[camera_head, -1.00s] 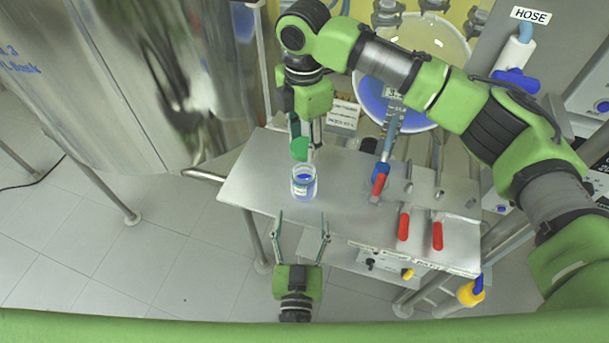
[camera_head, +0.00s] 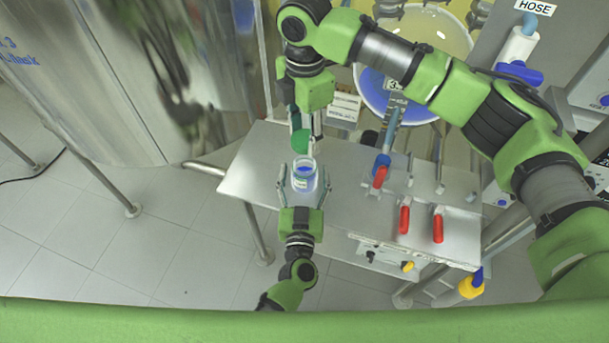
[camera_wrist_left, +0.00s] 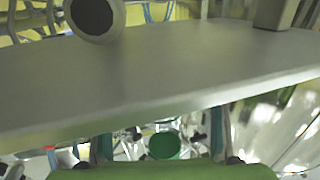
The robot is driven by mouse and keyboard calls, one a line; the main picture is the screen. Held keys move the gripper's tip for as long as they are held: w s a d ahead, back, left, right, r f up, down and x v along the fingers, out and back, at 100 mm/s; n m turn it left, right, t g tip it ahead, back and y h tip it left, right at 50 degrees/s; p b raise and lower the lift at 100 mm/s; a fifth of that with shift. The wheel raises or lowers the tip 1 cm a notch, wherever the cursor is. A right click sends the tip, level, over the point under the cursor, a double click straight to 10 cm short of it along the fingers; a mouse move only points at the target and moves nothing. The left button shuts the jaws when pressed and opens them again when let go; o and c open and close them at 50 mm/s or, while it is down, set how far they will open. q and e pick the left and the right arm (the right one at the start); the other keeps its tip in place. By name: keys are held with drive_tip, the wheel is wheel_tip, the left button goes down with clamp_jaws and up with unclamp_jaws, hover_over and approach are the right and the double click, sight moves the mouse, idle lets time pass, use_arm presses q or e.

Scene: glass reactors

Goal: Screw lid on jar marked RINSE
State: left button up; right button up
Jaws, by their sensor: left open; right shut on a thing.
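The glass jar (camera_head: 304,182) with blue contents stands upright and open on the metal table. Its white label is too small to read here. My left gripper (camera_head: 303,173) is open, with one finger on each side of the jar; I cannot tell whether they touch it. My right gripper (camera_head: 304,130) is shut on the green lid (camera_head: 300,142), which shows just behind the jar's mouth, apart from it. In the left wrist view, a green disc (camera_wrist_left: 165,146), which looks like the lid, shows between the left fingers.
The metal table (camera_head: 250,170) has free room left of the jar. To the right stand a blue valve with a red handle (camera_head: 380,177) and two more red handles (camera_head: 404,220). A large round vessel (camera_head: 440,40) with blue liquid is behind.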

use_arm(q)
drive_tip(key=shift+w, duration=0.35)
use_arm(e)
drive_tip(key=shift+s, duration=0.1)
use_arm(q)
drive_tip(key=c, duration=1.7)
use_arm(e)
hover_over(305, 157)
drive_tip(key=s, duration=0.2)
drive_tip(key=shift+s+f, duration=0.1)
drive_tip(key=shift+f, duration=2.4)
drive_tip(key=shift+f, duration=0.85)
use_arm(q)
clamp_jaws()
use_arm(e)
drive_tip(key=shift+f, duration=0.6)
